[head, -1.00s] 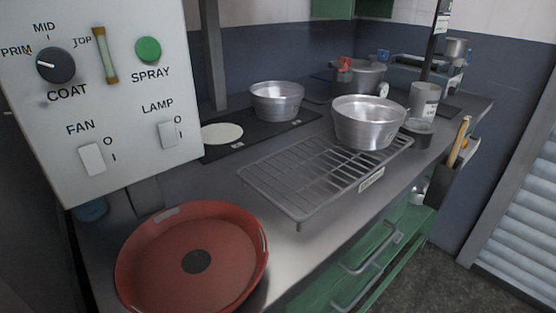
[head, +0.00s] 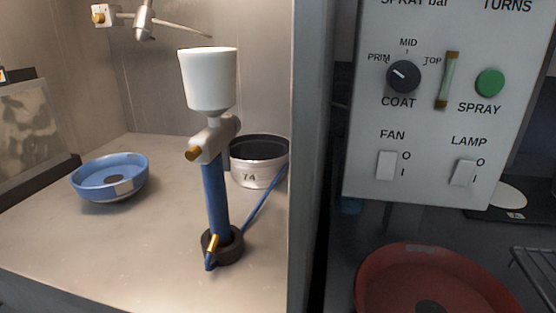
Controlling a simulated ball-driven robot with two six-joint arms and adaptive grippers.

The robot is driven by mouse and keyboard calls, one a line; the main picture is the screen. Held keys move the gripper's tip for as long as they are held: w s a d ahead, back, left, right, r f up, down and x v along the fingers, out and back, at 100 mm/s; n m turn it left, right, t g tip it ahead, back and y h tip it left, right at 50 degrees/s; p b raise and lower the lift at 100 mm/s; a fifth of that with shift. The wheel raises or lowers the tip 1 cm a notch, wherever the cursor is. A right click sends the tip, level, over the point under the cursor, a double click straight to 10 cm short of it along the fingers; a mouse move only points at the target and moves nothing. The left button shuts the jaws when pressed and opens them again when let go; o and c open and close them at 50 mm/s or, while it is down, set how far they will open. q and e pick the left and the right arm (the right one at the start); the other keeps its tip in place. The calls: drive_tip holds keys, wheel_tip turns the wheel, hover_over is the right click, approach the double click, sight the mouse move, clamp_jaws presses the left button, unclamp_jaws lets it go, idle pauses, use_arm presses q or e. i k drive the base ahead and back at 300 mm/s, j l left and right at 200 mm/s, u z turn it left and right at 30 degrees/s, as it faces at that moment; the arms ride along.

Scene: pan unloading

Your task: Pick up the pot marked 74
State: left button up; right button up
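The pot marked 74 (head: 250,176) stands upright inside a metal booth, right of the booth's middle and close to its right wall. It has a silver outside and a dark inside, and the marking 74 faces me. A spray gun with a white cup (head: 211,80) and blue handle stands in front of it and to the left. A blue hose runs across the pot's lower right side. The right edge of the pot meets the edge of the booth wall in the picture. Neither of my grippers shows in the head view.
A blue bowl (head: 88,184) sits on the booth floor at left. The booth's right wall (head: 313,150) divides it from a control panel (head: 425,130) with knob and switches. A red pan (head: 385,285) lies below the panel.

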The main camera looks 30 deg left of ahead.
sight(256, 159)
drive_tip(key=k+j+u, duration=0.15)
drive_tip(key=j, duration=0.3)
drive_tip(key=k+j+u, duration=0.1)
drive_tip(key=j, duration=0.35)
drive_tip(key=k+j+u, duration=0.15)
drive_tip(key=j, duration=0.3)
drive_tip(key=j+u, duration=0.15)
drive_tip(key=j, duration=0.35)
drive_tip(key=k, duration=0.05)
